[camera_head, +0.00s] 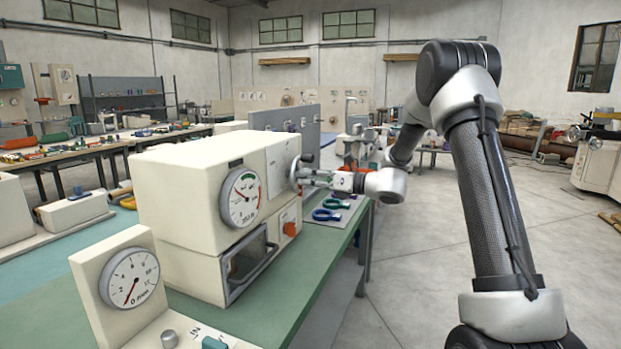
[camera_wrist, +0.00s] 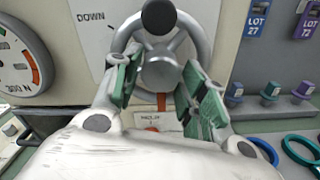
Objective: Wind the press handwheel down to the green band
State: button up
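The press is a cream box (camera_head: 185,185) on a green bench. Its dial gauge (camera_head: 241,198) has a green band near the top and a red band at right; its needle points up and left, outside the green as far as I can tell. The gauge's edge shows in the wrist view (camera_wrist: 14,62). The grey handwheel (camera_wrist: 196,22), marked DOWN, has a dark knob (camera_wrist: 158,16) at the top. My gripper (camera_wrist: 165,88) is open, its green-padded fingers apart on either side of the wheel's hub. Contact is unclear. In the head view my gripper (camera_head: 312,177) is at the wheel (camera_head: 295,172).
A second dial (camera_head: 130,278) stands on a small box at front left. An orange knob (camera_head: 290,229) is below the wheel. Blue and green rings (camera_head: 327,214) lie on the bench beside the press. Lot tags (camera_wrist: 257,19) hang at right. Open floor lies right of the bench.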

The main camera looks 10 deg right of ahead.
jog(key=shift+o, duration=0.4)
jog(key=shift+r, duration=0.1)
jog(key=v, duration=1.2)
jog(key=shift+a, duration=0.1)
